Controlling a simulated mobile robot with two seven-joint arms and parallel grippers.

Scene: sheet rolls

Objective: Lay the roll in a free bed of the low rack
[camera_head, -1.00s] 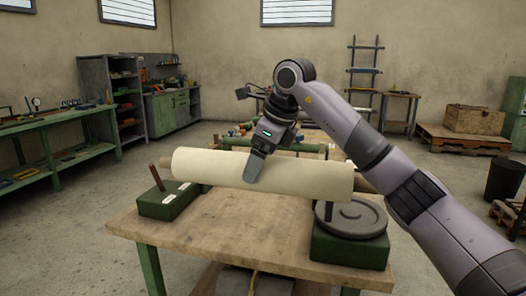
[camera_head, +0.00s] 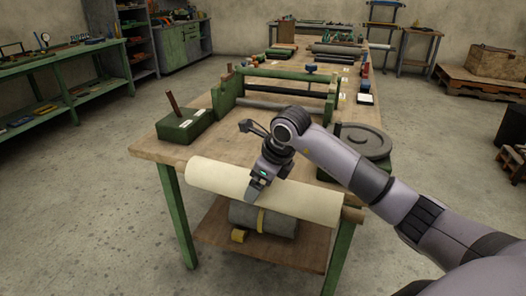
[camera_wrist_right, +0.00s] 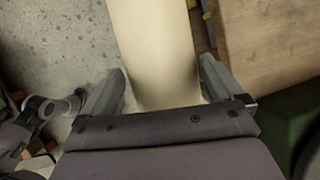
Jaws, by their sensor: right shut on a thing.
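The cream roll (camera_head: 222,182) hangs crosswise in front of the near edge of the wooden workbench (camera_head: 225,140) in the head view, its brown core (camera_head: 352,215) showing at the right end. My right gripper (camera_head: 257,190) is shut on the roll near its middle. In the right wrist view the roll (camera_wrist_right: 158,50) lies between the two fingers (camera_wrist_right: 163,98). A green frame with dark bars (camera_head: 285,88) stands on the bench behind. I cannot tell whether this is the low rack. My left gripper is not in view.
On the bench are a green block with a peg (camera_head: 185,124) and a grey round plate (camera_head: 362,140). A strapped grey roll (camera_head: 262,220) lies on the shelf below. More dark rolls (camera_head: 338,50) lie farther back. Open floor (camera_head: 90,200) is at left.

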